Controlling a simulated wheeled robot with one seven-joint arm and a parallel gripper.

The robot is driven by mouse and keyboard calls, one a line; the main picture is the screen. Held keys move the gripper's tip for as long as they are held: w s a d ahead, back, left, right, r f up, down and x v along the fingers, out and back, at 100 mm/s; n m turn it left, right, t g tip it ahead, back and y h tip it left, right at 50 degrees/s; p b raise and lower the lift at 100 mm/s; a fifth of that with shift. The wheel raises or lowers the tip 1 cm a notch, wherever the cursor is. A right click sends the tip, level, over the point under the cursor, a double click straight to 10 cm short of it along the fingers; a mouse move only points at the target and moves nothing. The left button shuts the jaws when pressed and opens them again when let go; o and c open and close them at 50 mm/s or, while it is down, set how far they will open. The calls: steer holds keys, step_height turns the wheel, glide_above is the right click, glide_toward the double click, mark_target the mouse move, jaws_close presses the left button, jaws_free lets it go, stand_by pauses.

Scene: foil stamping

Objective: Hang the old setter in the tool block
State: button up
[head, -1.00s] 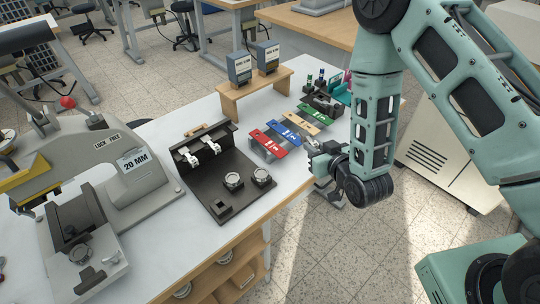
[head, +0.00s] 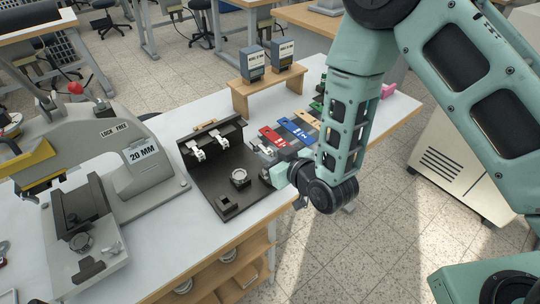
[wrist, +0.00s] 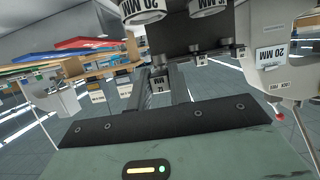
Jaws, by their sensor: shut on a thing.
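My gripper (wrist: 165,82) is shut on a small pale piece with a dark-printed label, which looks like the old setter (wrist: 160,84). In the head view my gripper (head: 268,172) is at the right edge of the black block (head: 207,179), which looks like the tool block. The held setter is mostly hidden there by my wrist. Two white labelled tools (head: 195,150) (head: 220,141) hang on the block's raised back bar. A metal ring (head: 240,177) sits on its base; the spot to its right is covered by my gripper. The block's dark face shows in the wrist view (wrist: 190,38).
Red (head: 272,137), blue (head: 294,132) and tan strips lie just behind my gripper. A wooden riser (head: 268,87) with two labelled boxes stands behind. A grey press (head: 148,175) marked 20 MM is at left. Bare table lies in front of the block.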

mark_target(259, 143)
steer(key=shift+w+a+b, duration=0.15)
steer(key=shift+w+a, duration=0.4)
steer(key=shift+w, duration=0.25)
steer(key=shift+w+a+b, duration=0.1)
steer(key=shift+w+a, duration=0.4)
steer(key=shift+w, duration=0.25)
steer(key=shift+w+a+b, duration=0.15)
steer(key=shift+w+a, duration=0.4)
steer(key=shift+w, duration=0.25)
steer(key=shift+b, duration=0.7)
steer(key=shift+w+a+b, duration=0.3)
steer(key=shift+w+a, duration=0.3)
steer(key=shift+w, duration=0.25)
steer(key=shift+w+a+b, duration=0.3)
steer(key=shift+w+a, duration=0.25)
steer(key=shift+w, duration=0.3)
stand_by(0.4)
steer(key=o, duration=1)
steer(key=shift+c, duration=0.2)
